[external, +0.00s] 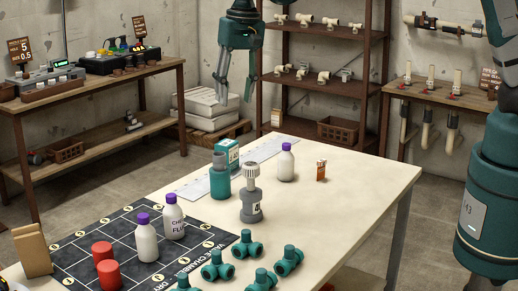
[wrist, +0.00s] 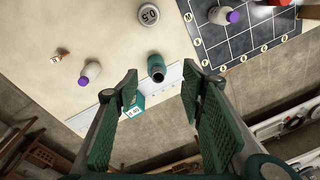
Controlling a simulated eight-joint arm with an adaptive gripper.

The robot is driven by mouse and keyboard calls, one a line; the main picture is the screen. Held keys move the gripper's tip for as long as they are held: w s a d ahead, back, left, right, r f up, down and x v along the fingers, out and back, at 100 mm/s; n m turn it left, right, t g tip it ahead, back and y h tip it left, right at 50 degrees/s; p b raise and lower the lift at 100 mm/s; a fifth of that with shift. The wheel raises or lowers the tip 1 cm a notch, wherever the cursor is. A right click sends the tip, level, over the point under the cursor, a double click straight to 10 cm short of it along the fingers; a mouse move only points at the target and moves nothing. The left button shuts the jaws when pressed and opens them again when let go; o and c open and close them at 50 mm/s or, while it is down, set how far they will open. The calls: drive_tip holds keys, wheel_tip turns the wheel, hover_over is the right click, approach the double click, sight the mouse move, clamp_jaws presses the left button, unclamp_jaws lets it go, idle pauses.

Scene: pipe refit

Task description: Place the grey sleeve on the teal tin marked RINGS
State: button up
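My gripper (external: 236,97) is open and empty, high above the far side of the table. In the wrist view its fingers (wrist: 160,78) are spread wide, with table and floor between them. A teal cylinder (external: 220,187) stands upright on the table with a grey collar-like piece (external: 219,160) at its top. From above, the cylinder (wrist: 157,75) shows a dark opening. A teal and white box (external: 234,148), perhaps the tin, stands just behind it. The box (wrist: 133,108) is partly hidden by a finger in the wrist view. I cannot read RINGS on either.
A grey fitting with a white ribbed cap (external: 250,196) stands beside the cylinder. A purple-capped bottle (external: 286,163) and small orange bottle (external: 321,170) are to the right. A black grid mat (external: 105,228) holds bottles and red cylinders; several teal tees (external: 249,244) lie in front.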

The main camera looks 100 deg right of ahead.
drive_tip(key=s+a+r+n+t, duration=0.2)
drive_tip(key=s+a+r+n, duration=0.35)
drive_tip(key=s+a, duration=0.5)
drive_tip(key=s+a+r+n+t, duration=0.2)
drive_tip(key=s+a+r+n, duration=0.2)
drive_tip(key=s+a+r, duration=0.5)
drive_tip(key=s+a+f+n+t, duration=0.1)
drive_tip(key=s+a+f+n, duration=0.1)
drive_tip(key=s, duration=0.5)
drive_tip(key=s+a+f+n+t, duration=0.1)
drive_tip(key=s+a+f+n, duration=0.2)
drive_tip(key=s+a, duration=0.2)
drive_tip(key=shift+s, duration=1.35)
drive_tip(key=shift+a, duration=0.1)
